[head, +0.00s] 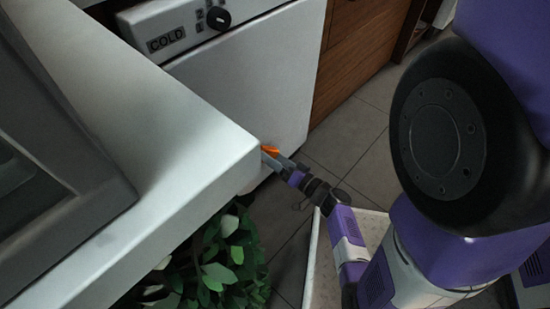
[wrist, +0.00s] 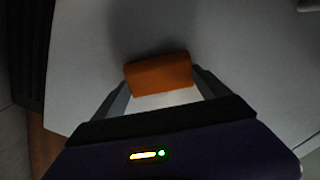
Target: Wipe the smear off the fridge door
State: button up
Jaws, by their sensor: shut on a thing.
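The white fridge door (head: 250,80) stands beyond the counter, with a dial and a "COLD" label on the panel above it. It fills most of the wrist view (wrist: 230,50). My gripper (head: 268,158) is shut on an orange sponge-like block (wrist: 158,72), close in front of the door. A dark shadow lies on the door just above the block in the wrist view. I cannot tell whether the block touches the door. In the head view the block (head: 270,149) shows only partly, beside the counter corner. I see no clear smear in either view.
A white counter (head: 150,130) juts out at the left, its corner close to my gripper. A leafy plant (head: 225,255) stands below it. Wooden cabinets (head: 360,45) are right of the fridge. The tiled floor (head: 345,140) shows open room between.

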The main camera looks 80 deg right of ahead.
jog(key=shift+w+d+r, duration=0.1)
jog(key=shift+r, duration=0.65)
jog(key=shift+s+d+f+b, duration=0.1)
jog(key=shift+s+d+b, duration=0.3)
jog(key=shift+s+d, duration=0.3)
jog(key=shift+s+d+f+b, duration=0.1)
jog(key=shift+s+d+b, duration=0.35)
jog(key=shift+d, duration=0.45)
jog(key=shift+s+d, duration=0.5)
jog(key=shift+d, duration=0.35)
jog(key=shift+s+d, duration=0.45)
jog(key=shift+d, duration=0.4)
jog(key=shift+s+d, duration=0.8)
jog(key=shift+d, duration=0.35)
jog(key=shift+w, duration=0.1)
jog(key=shift+w+a, duration=0.2)
jog(key=shift+a, duration=0.05)
jog(key=shift+w+a, duration=0.6)
jog(key=shift+a, duration=0.45)
jog(key=shift+w+a, duration=0.55)
jog(key=shift+a, duration=0.5)
jog(key=shift+w+a, duration=0.6)
jog(key=shift+a, duration=0.45)
jog(key=shift+w+a, duration=0.9)
jog(key=shift+a, duration=0.15)
